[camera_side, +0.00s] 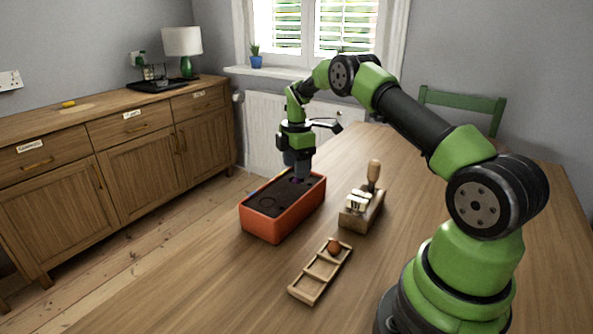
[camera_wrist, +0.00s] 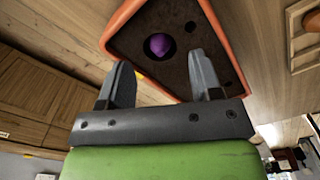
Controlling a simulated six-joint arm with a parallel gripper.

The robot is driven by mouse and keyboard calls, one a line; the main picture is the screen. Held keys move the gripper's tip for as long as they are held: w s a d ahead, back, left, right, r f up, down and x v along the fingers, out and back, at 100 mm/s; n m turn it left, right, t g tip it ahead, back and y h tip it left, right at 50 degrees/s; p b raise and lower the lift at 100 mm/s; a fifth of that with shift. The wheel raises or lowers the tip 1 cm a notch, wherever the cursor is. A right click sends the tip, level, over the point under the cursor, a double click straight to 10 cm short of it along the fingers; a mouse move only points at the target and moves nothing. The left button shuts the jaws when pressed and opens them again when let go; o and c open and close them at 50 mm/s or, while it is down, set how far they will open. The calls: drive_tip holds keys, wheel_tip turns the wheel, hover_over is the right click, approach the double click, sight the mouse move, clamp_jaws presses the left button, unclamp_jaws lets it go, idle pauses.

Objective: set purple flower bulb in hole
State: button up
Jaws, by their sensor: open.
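The purple flower bulb (camera_wrist: 159,45) sits in a round dark hollow in the soil of the orange planter box (camera_wrist: 122,27). In the side view a small bit of the purple bulb (camera_side: 298,181) shows at the far end of the planter (camera_side: 263,225), just under my gripper. My gripper (camera_wrist: 162,75) is open, its two fingers apart with nothing between them, close above the soil. In the side view my gripper (camera_side: 298,172) points down over the planter's far end. How deep the bulb sits cannot be told.
Other holes show in the soil. A wooden tray (camera_side: 308,290) with compartments holds a brown bulb (camera_side: 334,245). A wooden block (camera_side: 352,222) with a handled tool (camera_side: 374,172) stands right of the planter. The table's front left is clear.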

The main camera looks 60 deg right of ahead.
drive_tip(key=shift+r, duration=2.3)
drive_tip(key=shift+a+r, duration=0.1)
drive_tip(key=shift+r, duration=0.1)
drive_tip(key=s+a+r+m+t, duration=0.2)
drive_tip(key=s+a+r+m, duration=0.15)
drive_tip(key=a+r, duration=0.45)
drive_tip(key=s+a+r+m+t, duration=0.2)
drive_tip(key=s+a+r+m, duration=0.15)
drive_tip(key=a+r, duration=0.4)
drive_tip(key=s+a+r+m+t+y, duration=0.1)
drive_tip(key=s+a+m, duration=0.3)
drive_tip(key=s, duration=0.4)
drive_tip(key=s+a+r+m+t+y, duration=0.1)
drive_tip(key=s+a+m, duration=0.3)
drive_tip(key=s, duration=0.5)
drive_tip(key=shift+m+t, duration=0.4)
drive_tip(key=shift+t, duration=0.2)
